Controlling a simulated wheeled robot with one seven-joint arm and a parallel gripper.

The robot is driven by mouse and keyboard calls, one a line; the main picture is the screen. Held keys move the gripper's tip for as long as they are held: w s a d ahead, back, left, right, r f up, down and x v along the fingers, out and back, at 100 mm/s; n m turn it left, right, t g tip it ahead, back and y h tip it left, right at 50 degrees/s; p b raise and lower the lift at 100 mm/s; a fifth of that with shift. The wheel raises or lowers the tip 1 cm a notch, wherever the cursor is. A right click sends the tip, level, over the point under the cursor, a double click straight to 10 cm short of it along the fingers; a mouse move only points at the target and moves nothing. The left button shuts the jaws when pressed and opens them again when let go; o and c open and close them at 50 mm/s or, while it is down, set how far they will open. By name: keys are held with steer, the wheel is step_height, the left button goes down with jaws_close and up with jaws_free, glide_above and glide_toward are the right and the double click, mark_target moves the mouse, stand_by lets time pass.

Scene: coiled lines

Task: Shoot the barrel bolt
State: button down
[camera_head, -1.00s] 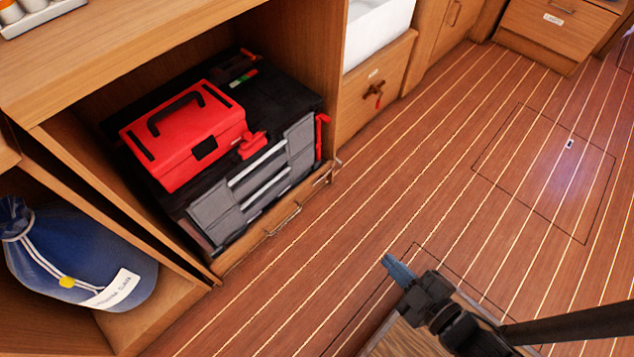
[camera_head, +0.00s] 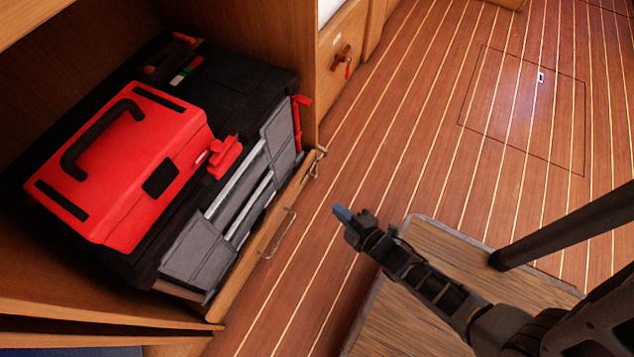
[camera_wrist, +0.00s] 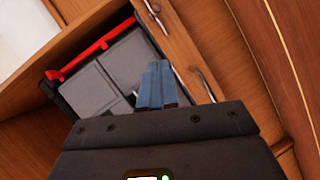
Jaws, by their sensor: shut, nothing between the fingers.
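The barrel bolt (camera_head: 316,163) is a small metal fitting at the right end of the wooden front rail (camera_head: 235,278) of the tool locker, beside the cabinet's upright panel. What looks like the same bolt shows at the top of the wrist view (camera_wrist: 152,8). It is too small to tell how its rod stands. My gripper (camera_head: 342,212) is in front of the rail, right of and below the bolt in the head view, apart from it. Its blue fingertips (camera_wrist: 156,84) are together and empty.
A wire pull handle (camera_head: 278,235) is on the same rail, also in the wrist view (camera_wrist: 207,85). Behind it sit a red toolbox (camera_head: 125,165) and grey drawers (camera_head: 195,255). A drawer with a red-tagged turn handle (camera_head: 342,60) is beyond.

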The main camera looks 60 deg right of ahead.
steer(key=b, duration=0.3)
glide_toward(315, 177)
steer(key=w+a, duration=0.2)
steer(key=w, duration=0.3)
steer(key=d, duration=0.1)
steer(key=d+f+b, duration=0.1)
steer(key=w+d+f, duration=0.1)
steer(key=shift+d, duration=0.25)
steer(key=shift+d+f+b, duration=0.1)
steer(key=shift+d+b, duration=0.2)
steer(key=shift+d, duration=0.05)
steer(key=d, duration=0.2)
steer(key=shift+d, duration=0.25)
steer(key=shift+a, duration=0.1)
